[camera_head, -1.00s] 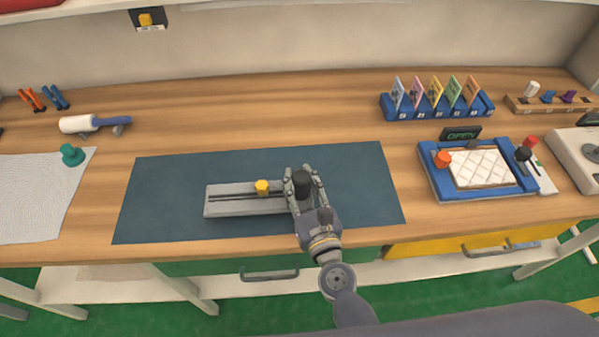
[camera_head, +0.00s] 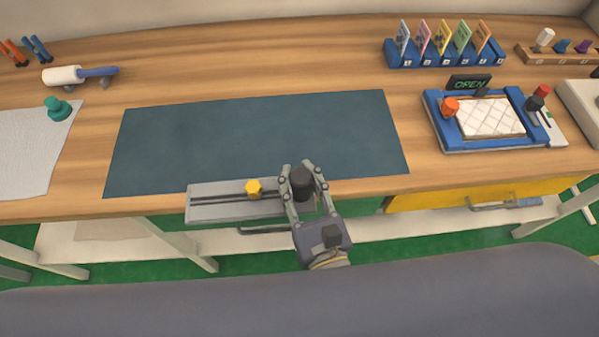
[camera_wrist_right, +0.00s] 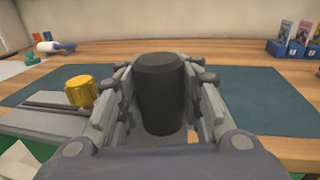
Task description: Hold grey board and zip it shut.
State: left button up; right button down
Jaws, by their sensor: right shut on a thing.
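The grey board (camera_head: 225,209) has a dark slot along it and a yellow knob (camera_head: 254,188) on the slot. In the head view it overlaps the front edge of the bench and the mat's near edge. My right gripper (camera_head: 300,176) is shut on the black post (camera_head: 302,184) at the board's right end. In the right wrist view the black post (camera_wrist_right: 160,92) stands between the fingers, with the yellow knob (camera_wrist_right: 81,91) to its left, apart from the fingers. The gripper hides the board's right end. My left gripper is not in view.
A dark blue-green mat (camera_head: 260,130) lies bare on the wooden bench. To its right are a blue-framed tray (camera_head: 440,134) with an OPEN sign (camera_head: 469,84) and a blue card rack (camera_head: 430,58). A white roller (camera_head: 64,76) and a teal knob (camera_head: 58,110) are at left.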

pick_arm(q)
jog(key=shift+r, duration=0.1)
pick_arm(e)
jog(key=shift+r, duration=0.1)
jog(key=shift+w+p, duration=0.4)
jog(key=shift+w, duration=0.1)
pick_arm(q)
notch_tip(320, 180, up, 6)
jog(key=p, duration=0.5)
pick_arm(e)
jog(key=w+d, duration=0.1)
jog(key=w, duration=1.4)
jog(key=shift+w, duration=0.25)
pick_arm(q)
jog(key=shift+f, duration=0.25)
pick_arm(e)
jog(key=shift+f, duration=0.25)
jog(key=shift+f+b, duration=2.25)
jog(key=shift+b, duration=0.05)
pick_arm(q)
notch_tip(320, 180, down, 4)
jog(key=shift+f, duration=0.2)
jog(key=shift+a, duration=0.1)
